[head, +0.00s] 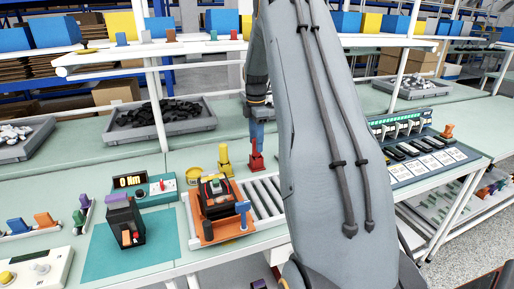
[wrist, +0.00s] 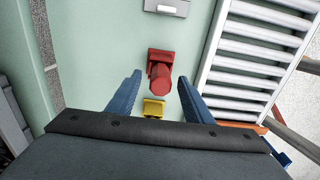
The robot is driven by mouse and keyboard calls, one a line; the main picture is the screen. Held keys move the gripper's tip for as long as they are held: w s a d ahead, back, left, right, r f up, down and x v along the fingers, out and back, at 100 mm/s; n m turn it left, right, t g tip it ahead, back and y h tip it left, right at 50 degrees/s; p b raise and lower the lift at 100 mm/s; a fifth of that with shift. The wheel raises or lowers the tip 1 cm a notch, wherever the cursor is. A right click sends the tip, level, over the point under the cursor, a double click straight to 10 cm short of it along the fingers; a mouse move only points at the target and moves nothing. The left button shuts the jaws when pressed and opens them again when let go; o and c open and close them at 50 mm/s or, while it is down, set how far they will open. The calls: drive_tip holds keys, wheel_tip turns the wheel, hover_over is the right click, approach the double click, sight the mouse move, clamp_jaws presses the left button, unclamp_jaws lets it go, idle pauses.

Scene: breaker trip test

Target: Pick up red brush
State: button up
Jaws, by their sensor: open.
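The red brush (head: 257,161) stands upright on the pale green bench, behind the roller conveyor. In the wrist view the red brush (wrist: 160,76) shows a squarish base and a round upper part. My gripper (head: 257,134) hangs down just above it. In the wrist view my gripper (wrist: 160,80) has its two blue fingers apart, and the brush appears in the gap between their tips. No contact with either finger is visible. In the head view the fingers overlap, and the brush's top is close to them or partly hidden.
A yellow upright item (head: 225,160) stands left of the brush; a yellow item also shows between the fingers in the wrist view (wrist: 153,107). The roller conveyor (head: 266,196) lies close by, carrying an orange fixture (head: 216,228) with a black device. A grey tray of black parts (head: 160,120) is behind.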

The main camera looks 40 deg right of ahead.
sight(256, 153)
drive_tip(key=shift+s+f+p, duration=0.1)
drive_tip(key=shift+f+p, duration=0.2)
drive_tip(key=shift+f, duration=1)
drive_tip(key=c, duration=1.1)
drive_tip(key=shift+r, duration=0.15)
